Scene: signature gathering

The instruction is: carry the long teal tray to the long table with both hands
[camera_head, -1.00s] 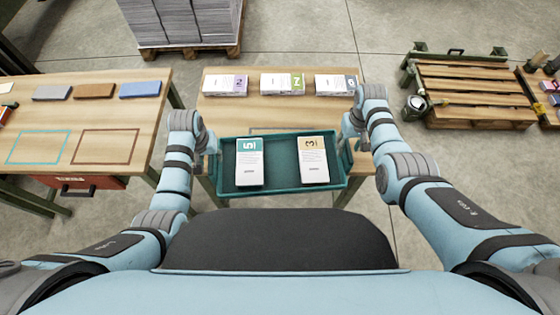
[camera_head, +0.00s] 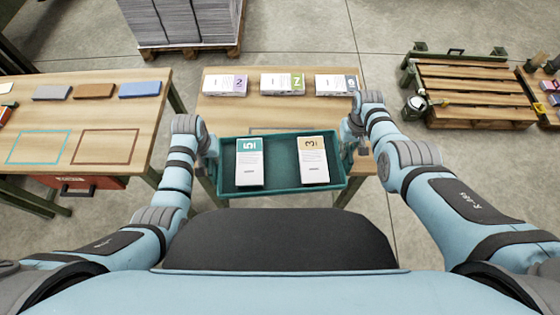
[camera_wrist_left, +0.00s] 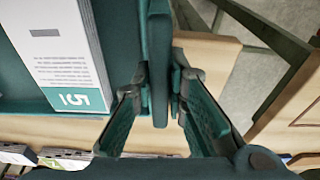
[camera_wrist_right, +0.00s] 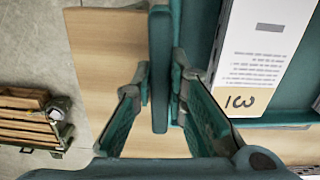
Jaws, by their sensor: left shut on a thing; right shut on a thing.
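The long teal tray (camera_head: 281,165) is in front of me in the head view, over the near edge of a wooden table; I cannot tell whether it touches it. It carries a pack marked 5 (camera_head: 249,163) and a pack marked 3 (camera_head: 313,160). My left gripper (camera_head: 212,147) is shut on the tray's left end. In the left wrist view its fingers (camera_wrist_left: 161,80) sit on both sides of the tray wall. My right gripper (camera_head: 350,140) is shut on the right end, also seen in the right wrist view (camera_wrist_right: 161,80).
Three packs stand along the far edge of the wooden table (camera_head: 225,115). Another table (camera_head: 100,108) with marked outlines and several coloured blocks is at left. A wooden pallet (camera_head: 465,90) lies at right. A loaded pallet (camera_head: 188,48) stands behind. Bare floor separates these.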

